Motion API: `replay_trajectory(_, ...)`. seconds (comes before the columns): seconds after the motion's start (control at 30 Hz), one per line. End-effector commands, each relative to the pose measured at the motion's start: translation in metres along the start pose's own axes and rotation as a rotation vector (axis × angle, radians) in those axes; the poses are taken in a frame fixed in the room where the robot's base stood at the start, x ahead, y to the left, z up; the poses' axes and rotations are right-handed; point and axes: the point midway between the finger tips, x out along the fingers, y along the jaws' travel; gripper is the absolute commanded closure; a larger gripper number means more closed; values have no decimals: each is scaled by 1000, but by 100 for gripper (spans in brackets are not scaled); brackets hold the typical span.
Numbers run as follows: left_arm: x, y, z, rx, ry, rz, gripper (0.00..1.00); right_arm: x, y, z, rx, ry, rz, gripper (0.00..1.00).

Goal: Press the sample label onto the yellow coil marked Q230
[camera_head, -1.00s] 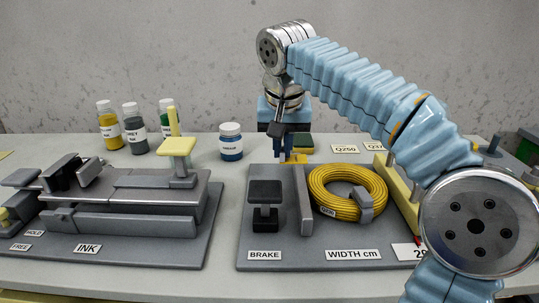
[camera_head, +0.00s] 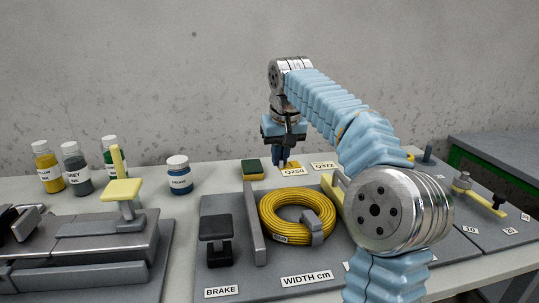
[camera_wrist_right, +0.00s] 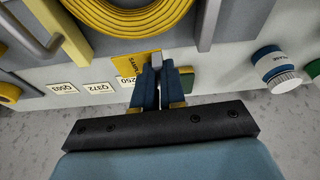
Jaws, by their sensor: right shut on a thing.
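My right gripper (camera_head: 284,158) is shut on the yellow sample label (camera_wrist_right: 126,63), whose printed word is partly hidden in the right wrist view. The gripper is above the bench behind the yellow coil (camera_head: 275,208), near the Q250 tag (camera_head: 293,171), and apart from the coil. The coil lies on the grey board (camera_head: 225,268) with a grey clip on its right side. A small tag on its front is too small to read. Part of the coil also shows in the right wrist view (camera_wrist_right: 130,21). My left gripper is not in view.
A green and yellow sponge (camera_head: 252,169) and blue bottle (camera_head: 179,175) stand left of the gripper. A grey upright bar (camera_head: 254,226) and brake post (camera_head: 216,235) are left of the coil. A Q372 tag (camera_head: 324,165) lies behind it.

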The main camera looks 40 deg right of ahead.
Motion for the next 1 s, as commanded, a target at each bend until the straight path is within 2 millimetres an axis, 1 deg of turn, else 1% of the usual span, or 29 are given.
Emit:
replay_trajectory(0.1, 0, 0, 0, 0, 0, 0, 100, 10, 0, 4, 0, -2, 0, 100)
replay_trajectory(0.13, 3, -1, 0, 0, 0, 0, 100, 15, -1, 6, 0, -1, 0, 100)
replay_trajectory(0.2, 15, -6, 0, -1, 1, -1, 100, 26, -1, 9, 0, 0, 0, 100)
replay_trajectory(0.3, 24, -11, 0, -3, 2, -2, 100, 35, -1, 11, 0, 1, 0, 100)
replay_trajectory(0.5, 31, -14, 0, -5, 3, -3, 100, 46, -1, 15, 0, 0, -1, 100)
replay_trajectory(0.67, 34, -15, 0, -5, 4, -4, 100, 50, -1, 16, 0, 0, -1, 100)
replay_trajectory(1.0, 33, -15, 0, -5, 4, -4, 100, 50, -1, 16, 0, 0, -1, 100)
